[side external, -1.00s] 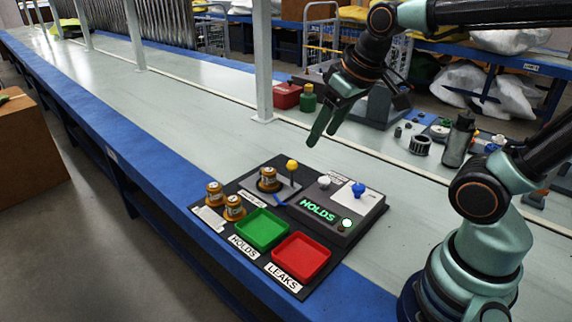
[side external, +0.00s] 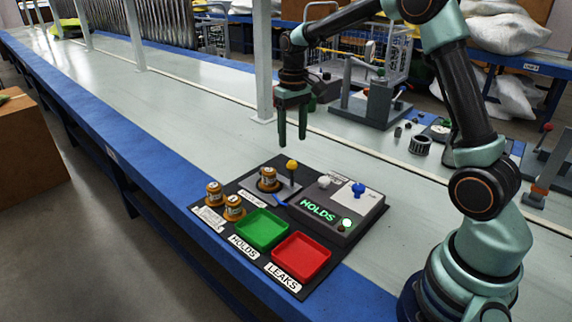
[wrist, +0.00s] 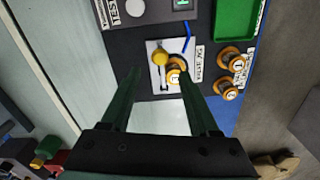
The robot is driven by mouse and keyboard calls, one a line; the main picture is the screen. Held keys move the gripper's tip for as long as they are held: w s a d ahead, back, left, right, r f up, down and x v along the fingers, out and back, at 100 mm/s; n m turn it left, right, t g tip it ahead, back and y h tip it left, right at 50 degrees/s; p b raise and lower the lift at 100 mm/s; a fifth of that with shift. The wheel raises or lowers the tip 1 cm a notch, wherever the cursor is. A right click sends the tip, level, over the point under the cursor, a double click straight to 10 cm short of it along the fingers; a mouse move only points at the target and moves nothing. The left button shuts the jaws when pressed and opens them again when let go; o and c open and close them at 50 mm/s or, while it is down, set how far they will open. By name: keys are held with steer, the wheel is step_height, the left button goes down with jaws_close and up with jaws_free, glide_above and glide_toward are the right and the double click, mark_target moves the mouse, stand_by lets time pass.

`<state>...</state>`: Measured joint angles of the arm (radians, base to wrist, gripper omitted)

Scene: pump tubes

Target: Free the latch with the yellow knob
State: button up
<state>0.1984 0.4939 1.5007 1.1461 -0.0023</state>
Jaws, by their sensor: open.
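The yellow knob (side external: 292,165) tops a short stem on a light plate (side external: 284,190) at the back left of the black board. It also shows in the wrist view (wrist: 159,58). A brown pump tube (side external: 268,178) stands on the same plate beside the knob; in the wrist view the tube (wrist: 175,72) is to the knob's lower right. My gripper (side external: 291,142) is open, empty, pointing down above and behind the knob, touching nothing. In the wrist view its two fingers (wrist: 158,80) are spread, with the knob between their lines. A blue tube piece (side external: 280,201) lies at the plate's front edge.
A grey tester (side external: 338,208) shows green HOLDS text, with a white knob (side external: 323,182) and blue knob (side external: 358,189). In front are a green tray (side external: 262,230), a red tray (side external: 301,257) and two more tubes (side external: 214,194). A white post (side external: 263,70) stands behind the gripper.

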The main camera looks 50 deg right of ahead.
mark_target(292, 164)
step_height(292, 164, down, 12)
steer(key=shift+f, duration=0.1)
stand_by(0.5)
jaws_close()
stand_by(1.3)
